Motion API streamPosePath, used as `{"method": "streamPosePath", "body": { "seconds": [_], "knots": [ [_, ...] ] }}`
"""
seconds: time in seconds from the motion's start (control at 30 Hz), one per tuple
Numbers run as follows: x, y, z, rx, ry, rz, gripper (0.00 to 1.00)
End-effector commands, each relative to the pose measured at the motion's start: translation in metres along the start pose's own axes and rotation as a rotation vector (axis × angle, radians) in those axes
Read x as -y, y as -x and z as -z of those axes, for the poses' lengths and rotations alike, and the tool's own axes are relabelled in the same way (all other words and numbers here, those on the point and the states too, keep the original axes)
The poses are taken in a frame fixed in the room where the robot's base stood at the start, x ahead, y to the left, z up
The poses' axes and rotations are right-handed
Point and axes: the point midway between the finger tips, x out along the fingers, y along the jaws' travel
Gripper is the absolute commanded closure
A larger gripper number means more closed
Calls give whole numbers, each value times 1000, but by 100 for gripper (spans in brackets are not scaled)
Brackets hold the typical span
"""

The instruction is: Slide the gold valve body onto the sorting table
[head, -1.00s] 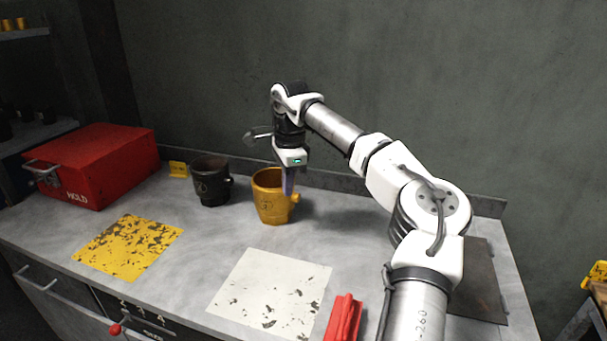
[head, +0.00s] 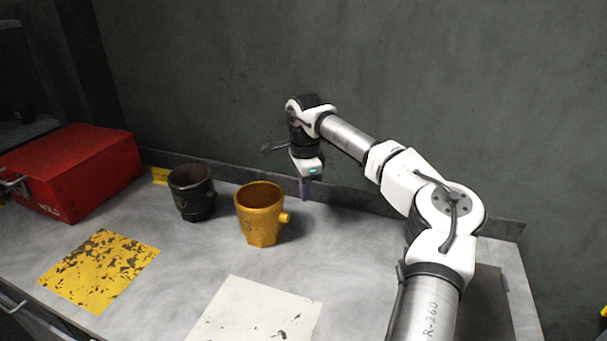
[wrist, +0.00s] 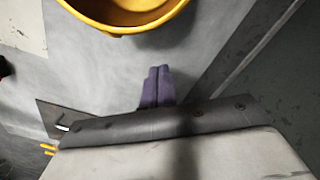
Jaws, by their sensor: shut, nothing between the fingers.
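The gold valve body (head: 259,222), a cup-like open vessel with a small knob on its right side, stands upright on the grey table (head: 347,250). Its rim also shows at the top of the wrist view (wrist: 128,20). My gripper (head: 305,194) points down, to the right of and behind the valve body, with a visible gap between them. In the wrist view its two purple fingers (wrist: 158,86) are pressed together and hold nothing. I cannot tell from the frames which surface is the sorting table.
A dark valve body (head: 192,196) stands left of the gold one. A red box (head: 75,172) is at the far left. A worn yellow patch (head: 98,270) and a white patch (head: 262,312) lie on the front. A low ledge and wall close the back. The table is clear right of the gold body.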

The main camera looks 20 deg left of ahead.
Motion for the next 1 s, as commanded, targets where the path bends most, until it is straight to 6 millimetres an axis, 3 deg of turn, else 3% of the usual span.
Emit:
{"method": "streamPosePath", "body": {
  "seconds": [0.2, 0.43, 0.9, 1.0],
  "knots": [
    [0, -40, -3, 3, 2, -1, 100],
    [0, -38, -34, 0, 2, 1, 100],
    [0, -40, -41, 0, 0, 1, 100],
    [0, -41, -51, 0, 4, 2, 100]
  ]
}}
